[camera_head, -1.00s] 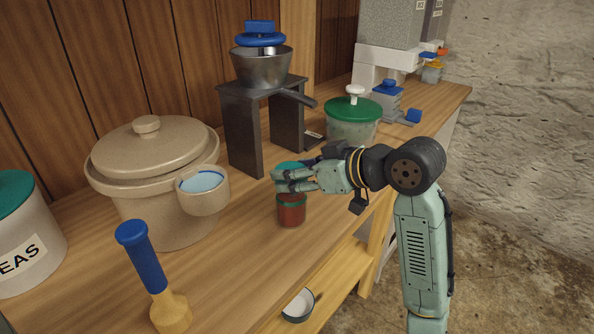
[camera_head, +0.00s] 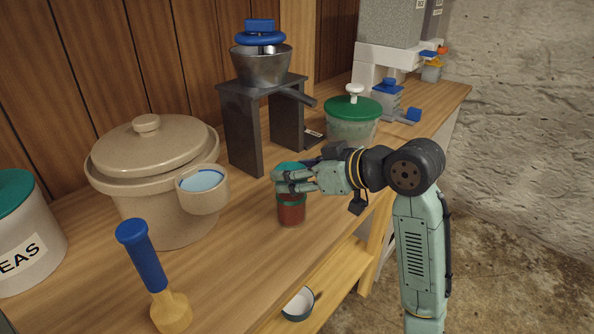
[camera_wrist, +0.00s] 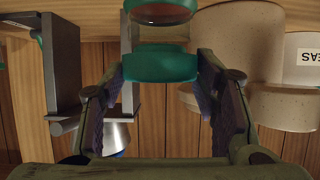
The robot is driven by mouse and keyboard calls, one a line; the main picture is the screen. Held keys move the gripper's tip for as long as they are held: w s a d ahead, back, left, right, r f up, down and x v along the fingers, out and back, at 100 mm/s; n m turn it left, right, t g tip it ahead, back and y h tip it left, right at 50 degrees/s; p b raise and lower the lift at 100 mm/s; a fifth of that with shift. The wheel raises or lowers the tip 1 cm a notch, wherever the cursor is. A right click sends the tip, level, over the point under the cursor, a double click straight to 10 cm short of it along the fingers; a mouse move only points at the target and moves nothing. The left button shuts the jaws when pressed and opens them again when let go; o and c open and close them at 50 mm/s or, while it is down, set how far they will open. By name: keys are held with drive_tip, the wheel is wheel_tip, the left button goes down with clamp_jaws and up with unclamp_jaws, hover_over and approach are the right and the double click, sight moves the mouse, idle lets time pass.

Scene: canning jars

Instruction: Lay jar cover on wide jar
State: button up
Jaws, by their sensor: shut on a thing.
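The teal-green jar cover (camera_wrist: 160,67) is between the two fingers of my gripper (camera_wrist: 160,95) in the wrist view, which shows the scene inverted. My gripper (camera_head: 277,182) is shut on it. Part of the cover's top (camera_head: 290,166) shows behind the fingers in the head view. The wide jar (camera_head: 291,214) stands upright on the bench directly below, with red contents and a green band. The fingers hide the rim in the head view, so I cannot tell whether the cover is seated.
A blue-handled tool (camera_head: 150,275) is in front. A dark stand with a metal funnel (camera_head: 262,68) and a green-lidded container (camera_head: 352,122) are behind. A small dish (camera_head: 298,304) sits below.

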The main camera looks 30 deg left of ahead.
drive_tip(key=shift+f+b, duration=0.4)
drive_tip(key=shift+f, duration=0.2)
idle(0.5)
drive_tip(key=o, duration=1)
drive_tip(key=shift+o, duration=0.2)
drive_tip(key=v, duration=1.2)
